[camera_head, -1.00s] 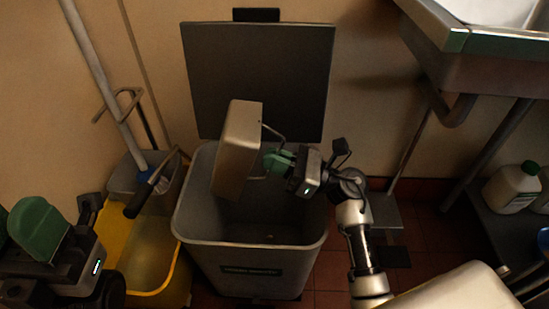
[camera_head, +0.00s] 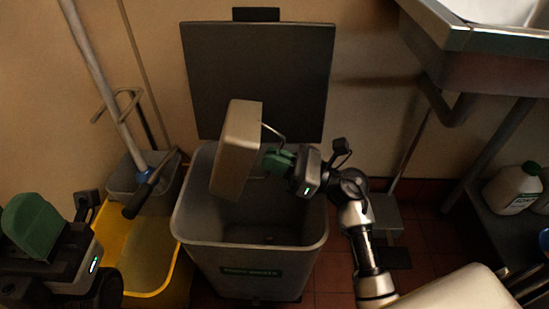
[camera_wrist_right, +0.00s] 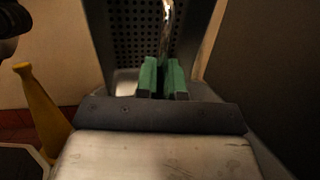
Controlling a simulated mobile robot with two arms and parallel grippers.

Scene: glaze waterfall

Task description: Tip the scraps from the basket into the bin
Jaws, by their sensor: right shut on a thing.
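The basket (camera_head: 237,145), a pale metal box, is held steeply tilted above the open grey bin (camera_head: 190,232). My right gripper (camera_head: 279,160) is shut on the basket's wire handle (camera_head: 271,132). In the right wrist view my green fingers (camera_wrist_right: 163,79) close on the shiny handle (camera_wrist_right: 166,30), with the basket's perforated wall (camera_wrist_right: 130,38) behind. No scraps can be made out in the basket. A small pale speck shows low inside the bin, too small to identify. My left gripper (camera_head: 33,226) is at the lower left, away from the bin; its opening is hidden.
The bin's dark lid (camera_head: 257,75) stands raised against the wall. A yellow mop bucket (camera_head: 150,255) with a grey wringer (camera_head: 125,180) and a mop handle (camera_head: 95,75) stands left of the bin. A metal sink (camera_head: 490,60) and a white bottle (camera_head: 513,190) are at the right.

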